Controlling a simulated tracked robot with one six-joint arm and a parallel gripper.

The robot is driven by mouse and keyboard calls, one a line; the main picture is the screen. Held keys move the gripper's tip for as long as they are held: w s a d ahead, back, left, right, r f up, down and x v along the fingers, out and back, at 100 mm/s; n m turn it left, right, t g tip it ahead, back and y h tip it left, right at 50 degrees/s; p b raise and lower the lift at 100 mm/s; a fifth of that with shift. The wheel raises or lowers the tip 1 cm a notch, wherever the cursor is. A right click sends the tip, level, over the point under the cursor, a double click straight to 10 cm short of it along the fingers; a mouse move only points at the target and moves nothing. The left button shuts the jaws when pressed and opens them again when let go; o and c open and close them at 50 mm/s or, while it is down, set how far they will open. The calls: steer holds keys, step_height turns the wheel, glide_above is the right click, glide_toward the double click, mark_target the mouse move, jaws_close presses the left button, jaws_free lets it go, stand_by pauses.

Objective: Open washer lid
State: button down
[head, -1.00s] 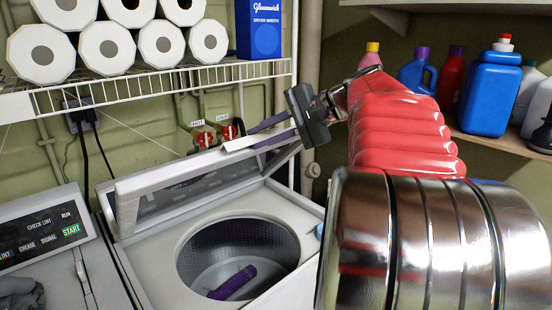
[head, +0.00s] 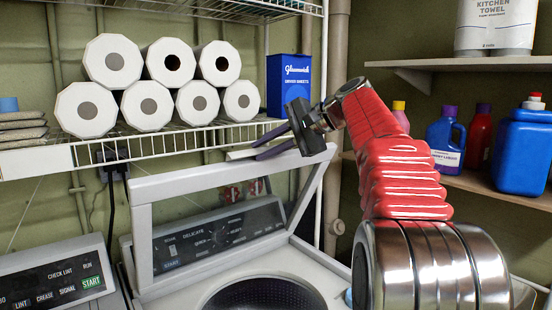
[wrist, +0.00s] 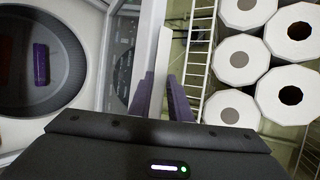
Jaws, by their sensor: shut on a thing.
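The washer (head: 322,262) is white, with its round drum opening (head: 265,294) at the bottom of the head view. Its white-framed lid (head: 200,176) is raised steeply, and the washer's control panel shows through the frame. My gripper (head: 256,149) is at the lid's upper right edge, its purple fingers shut on that edge. In the wrist view my gripper (wrist: 160,92) has a finger on each side of the white lid edge (wrist: 162,55). A purple object (wrist: 40,64) lies inside the drum, seen in the wrist view.
A wire shelf (head: 180,146) with paper rolls (head: 147,105) and a blue box (head: 289,86) is just behind and above the lid. A dryer panel (head: 55,280) stands at left. Bottles (head: 523,150) stand on a wooden shelf at right.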

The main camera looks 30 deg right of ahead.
steer(key=shift+w+r, duration=0.15)
steer(key=shift+w, duration=0.4)
steer(key=c, duration=1.7)
jaws_free()
steer(key=shift+s+d, duration=0.1)
steer(key=shift+s+d+r, duration=0.1)
steer(key=shift+s+d, duration=0.15)
steer(key=shift+d, duration=0.05)
steer(key=shift+a+r+v, duration=0.1)
steer(key=shift+v, duration=2.1)
steer(key=shift+a+r+v, duration=0.1)
steer(key=shift+v, duration=2.1)
steer(key=shift+a+r+v, duration=0.1)
steer(key=shift+a+v, duration=0.05)
steer(key=shift+v, duration=2.05)
